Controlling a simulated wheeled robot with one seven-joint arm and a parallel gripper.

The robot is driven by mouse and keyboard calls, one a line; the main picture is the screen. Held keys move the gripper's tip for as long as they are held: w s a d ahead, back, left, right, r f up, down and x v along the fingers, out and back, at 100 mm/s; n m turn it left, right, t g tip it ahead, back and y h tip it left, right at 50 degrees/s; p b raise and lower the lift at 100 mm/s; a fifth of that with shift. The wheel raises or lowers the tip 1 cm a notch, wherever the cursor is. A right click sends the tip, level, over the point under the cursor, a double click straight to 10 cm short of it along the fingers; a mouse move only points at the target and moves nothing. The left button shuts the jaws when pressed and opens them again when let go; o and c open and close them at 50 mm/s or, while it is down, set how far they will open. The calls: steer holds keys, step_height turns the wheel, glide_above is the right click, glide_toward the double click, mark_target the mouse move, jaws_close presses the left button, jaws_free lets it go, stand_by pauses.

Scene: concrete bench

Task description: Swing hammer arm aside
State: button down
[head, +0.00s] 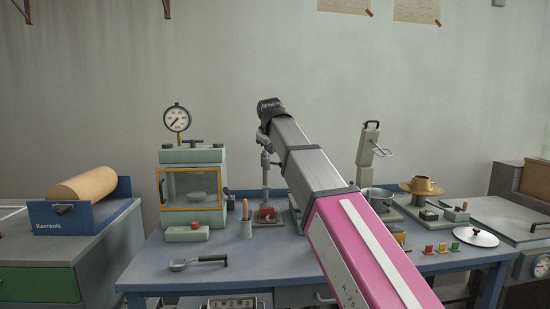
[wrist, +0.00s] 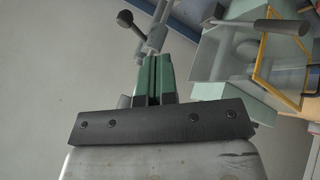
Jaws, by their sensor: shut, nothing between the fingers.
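A pale grey upright device (head: 369,150) with a black top handle and a side peg stands right of my arm, behind a grey pot; it looks like the hammer arm, though I cannot be certain. My gripper (wrist: 153,62) shows in the wrist view as two green fingers, shut with nothing held. Just past its tips is a grey rod with a black ball knob (wrist: 126,18); touching or apart, I cannot tell. In the head view my pink and grey arm hides part of the bench, and my fingers are not clear. A slim grey stand (head: 265,175) with a red base stands below the arm's end.
A glass-fronted cabinet (head: 192,185) with a yellow frame and a gauge stands left on the blue bench (head: 150,262). The front left is mostly clear.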

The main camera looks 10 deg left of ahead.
mark_target(280, 166)
steer(key=w+d+f, duration=0.1)
steer(key=w+f, duration=0.6)
steer(key=w, duration=0.2)
steer(key=shift+d+f, duration=0.15)
steer(key=shift+f, duration=0.25)
steer(key=shift+w+d+n+y, duration=0.3)
steer(key=shift+w+d+n, duration=0.1)
steer(key=shift+d, duration=0.1)
steer(key=w+d+n+g+y, duration=0.2)
steer(key=w+n, duration=0.4)
steer(key=w, duration=0.2)
steer(key=w+d+n+g+y, duration=0.1)
steer(key=w+n+g+y, duration=0.2)
steer(key=w+n, duration=0.3)
steer(key=shift+w+d+n, duration=0.3)
steer(key=shift+w+d, duration=0.05)
steer(key=shift+w, duration=0.85)
steer(key=shift+w+r, duration=0.1)
